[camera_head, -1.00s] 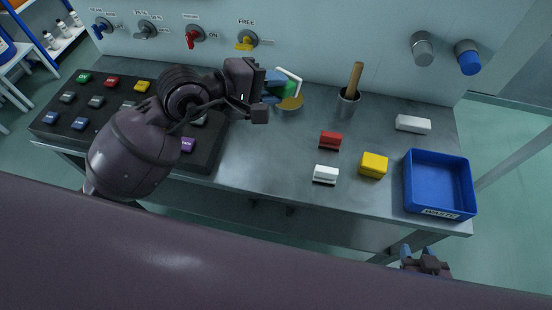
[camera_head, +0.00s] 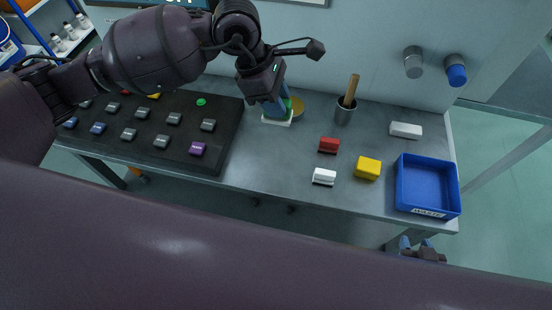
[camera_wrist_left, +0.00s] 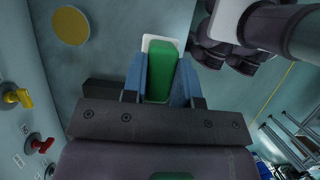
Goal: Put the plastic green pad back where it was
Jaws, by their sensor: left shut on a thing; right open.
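My left gripper (camera_head: 271,106) is shut on the green pad (camera_wrist_left: 162,75), which has a white base. In the head view the pad's green side (camera_head: 289,105) shows by the fingers, with the white base (camera_head: 277,121) below, close over the table; I cannot tell if it touches. The black panel (camera_head: 228,135) lies left of the gripper, with several grey, blue and other coloured pads and a small green round spot (camera_head: 201,102). My left arm hides its back part. My right gripper (camera_head: 422,248) is open and empty, below the table's front edge.
A gold disc (camera_head: 299,108) lies beside the held pad. A cup with a wooden handle (camera_head: 344,113), a red block (camera_head: 328,145), a white block (camera_head: 324,176), a yellow block (camera_head: 368,168), a white bar (camera_head: 406,130) and a blue bin (camera_head: 429,187) stand to the right. The centre front is clear.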

